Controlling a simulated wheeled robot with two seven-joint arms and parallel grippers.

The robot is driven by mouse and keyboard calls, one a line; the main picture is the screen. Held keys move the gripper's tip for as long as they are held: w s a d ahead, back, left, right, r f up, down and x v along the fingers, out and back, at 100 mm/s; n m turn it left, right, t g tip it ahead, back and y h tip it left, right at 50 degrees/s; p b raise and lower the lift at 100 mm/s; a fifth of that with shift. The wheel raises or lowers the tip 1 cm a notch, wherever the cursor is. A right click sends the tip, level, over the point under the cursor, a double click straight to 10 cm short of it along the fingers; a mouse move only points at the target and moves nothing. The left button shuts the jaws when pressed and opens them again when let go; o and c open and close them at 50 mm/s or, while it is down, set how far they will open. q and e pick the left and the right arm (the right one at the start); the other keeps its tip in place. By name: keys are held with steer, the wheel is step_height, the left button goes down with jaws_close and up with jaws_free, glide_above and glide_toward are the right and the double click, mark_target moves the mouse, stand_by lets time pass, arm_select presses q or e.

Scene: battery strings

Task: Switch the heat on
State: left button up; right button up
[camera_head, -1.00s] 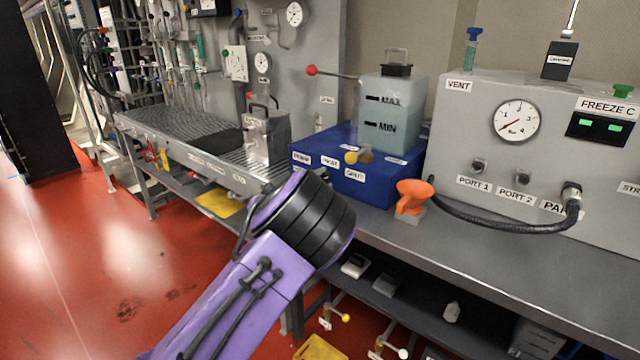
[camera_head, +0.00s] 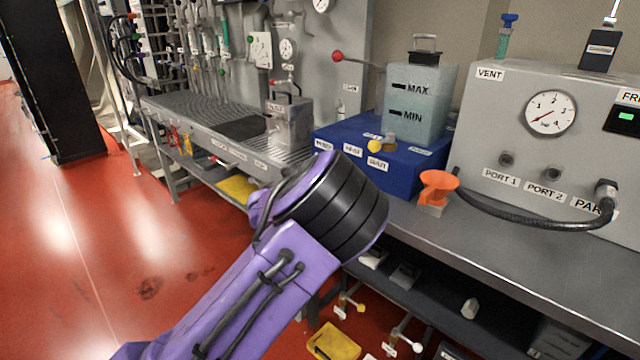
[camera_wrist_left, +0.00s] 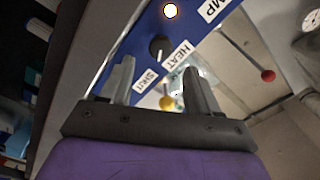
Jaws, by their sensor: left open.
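The blue box (camera_head: 338,140) stands on the steel bench, with a clear tank on top. Its front labels are small in the head view. In the left wrist view, a dark knob (camera_wrist_left: 159,45) sits on the blue panel beside the HEAT label (camera_wrist_left: 178,56). A glowing round lamp (camera_wrist_left: 170,10) is above it. My left gripper (camera_wrist_left: 158,67) is open, its two fingers either side of the knob in the picture; I cannot tell whether they touch it. In the head view my purple left forearm hides the gripper. My right gripper is not in view.
A yellow-ended handle (camera_wrist_left: 167,103) shows between the fingers, near a second label.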

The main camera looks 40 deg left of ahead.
arm_select(q)
steer(key=s, duration=0.4)
steer(key=shift+s+a+b, duration=0.2)
steer(key=shift+s+b, duration=0.1)
steer(key=shift+s, duration=0.1)
steer(key=s+f+n+g+y+p, duration=0.1)
steer(key=s+f+n+g+y, duration=0.1)
steer(key=s+f+n, duration=0.45)
steer(key=s+f+n+g+y, duration=0.1)
steer(key=f+n+g+y, duration=0.15)
steer(key=f, duration=0.65)
steer(key=s+f+n+g+y+p, duration=0.1)
steer(key=s+f+n+g+y, duration=0.1)
steer(key=s+f+n, duration=0.35)
steer(key=s+d+f+n+g+p, duration=0.1)
steer(key=s+d+f+g, duration=0.1)
steer(key=s+d+f, duration=0.2)
steer(key=s+d+f+n+g+h, duration=0.1)
steer(key=s+d+f+n+g, duration=0.1)
steer(key=s+f, duration=0.4)
steer(key=s+d+f+n+g+h+p, duration=0.1)
steer(key=s+d+f+g, duration=0.3)
steer(key=s, duration=0.8)
steer(key=shift+d+f+n+p, duration=0.35)
steer(key=shift+d+f+n, duration=0.3)
steer(key=shift+d, duration=0.55)
steer(key=shift+s, duration=0.1)
